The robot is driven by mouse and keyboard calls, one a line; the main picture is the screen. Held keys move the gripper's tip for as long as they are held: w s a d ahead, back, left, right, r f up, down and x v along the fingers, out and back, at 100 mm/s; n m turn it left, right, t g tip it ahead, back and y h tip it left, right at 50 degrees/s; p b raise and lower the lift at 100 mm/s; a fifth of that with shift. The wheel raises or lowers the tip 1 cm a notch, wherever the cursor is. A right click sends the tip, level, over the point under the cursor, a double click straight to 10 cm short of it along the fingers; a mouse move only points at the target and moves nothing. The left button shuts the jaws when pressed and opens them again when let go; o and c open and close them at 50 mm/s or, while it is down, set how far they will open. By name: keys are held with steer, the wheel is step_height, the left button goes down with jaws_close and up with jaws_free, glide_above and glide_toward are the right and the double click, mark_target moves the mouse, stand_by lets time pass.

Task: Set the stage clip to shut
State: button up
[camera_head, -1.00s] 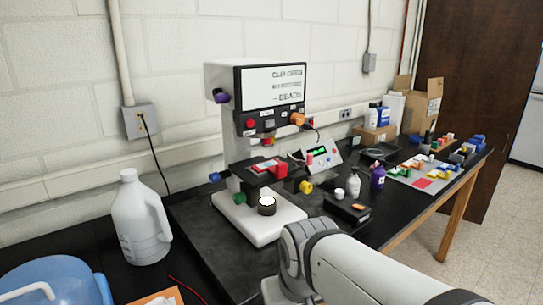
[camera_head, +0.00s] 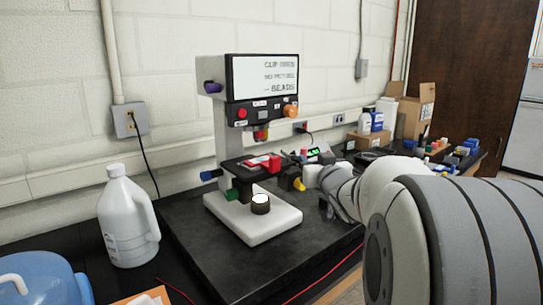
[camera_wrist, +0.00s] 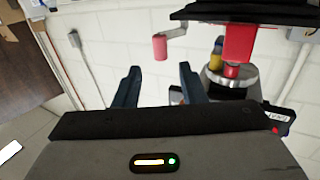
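The microscope (camera_head: 225,125) stands on the black bench. Its screen (camera_head: 265,80) reads clip open, no pictures, beads. A red block (camera_head: 276,163) stands on the dark stage (camera_head: 245,172), beside a red and white slide (camera_head: 258,161). The wrist view is upside down. It shows the stage (camera_wrist: 250,14), the red block (camera_wrist: 238,42) and a pinkish-red cylinder (camera_wrist: 160,47) on a silver bar. I cannot tell surely which part is the clip. My gripper (camera_wrist: 158,72) is open and empty, with the cylinder beyond its fingertips and apart from them.
A white jug (camera_head: 127,220) stands left of the microscope, with a blue container (camera_head: 45,280) in front of it. A yellow knob (camera_head: 299,184) is at the stage's right. Boxes and bottles stand farther along the bench. The bench right of the microscope base is bare.

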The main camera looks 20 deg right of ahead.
mark_target(305, 152)
steer(key=w, duration=0.7)
steer(key=shift+w+d+p, duration=0.3)
steer(key=shift+d+p, duration=0.1)
